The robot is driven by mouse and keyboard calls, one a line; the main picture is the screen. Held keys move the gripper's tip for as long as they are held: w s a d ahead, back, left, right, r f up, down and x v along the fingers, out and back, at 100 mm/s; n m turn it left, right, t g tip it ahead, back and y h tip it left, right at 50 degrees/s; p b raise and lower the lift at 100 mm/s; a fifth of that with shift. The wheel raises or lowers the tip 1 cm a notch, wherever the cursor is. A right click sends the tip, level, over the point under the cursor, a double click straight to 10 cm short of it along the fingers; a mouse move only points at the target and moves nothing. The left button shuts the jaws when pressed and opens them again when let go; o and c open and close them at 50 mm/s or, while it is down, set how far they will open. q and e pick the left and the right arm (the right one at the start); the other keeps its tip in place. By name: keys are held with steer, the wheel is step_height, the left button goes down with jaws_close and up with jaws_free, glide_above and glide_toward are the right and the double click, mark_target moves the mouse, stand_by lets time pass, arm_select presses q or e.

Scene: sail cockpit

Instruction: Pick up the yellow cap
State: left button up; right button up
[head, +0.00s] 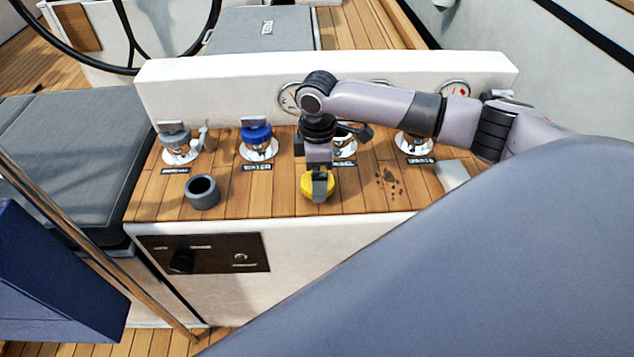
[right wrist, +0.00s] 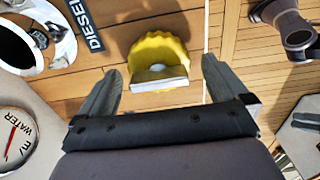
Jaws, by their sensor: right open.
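The yellow cap (head: 308,187) sits on the wooden deck of the console near its front edge, partly hidden behind my right gripper (head: 320,187). In the right wrist view the yellow cap (right wrist: 157,50) has a scalloped rim and a flat pale grip bar across it. My right gripper (right wrist: 160,82) is open and points down over the cap. One finger shows on each side of the cap, with visible gaps, and nothing is held. My left gripper is not in view.
A blue cap (head: 256,136) and a grey cap (head: 175,138) sit on round fittings along the deck. A grey cup-like ring (head: 202,192) stands to the left. Dark spots (head: 389,182) mark the deck at right. A white upright panel (head: 215,85) with gauges runs behind.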

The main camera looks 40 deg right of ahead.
steer(key=shift+f, duration=0.95)
steer(key=shift+c, duration=0.3)
steer(key=c, duration=1)
steer(key=shift+c, duration=0.2)
step_height(320, 180, up, 23)
steer(key=p, duration=0.5)
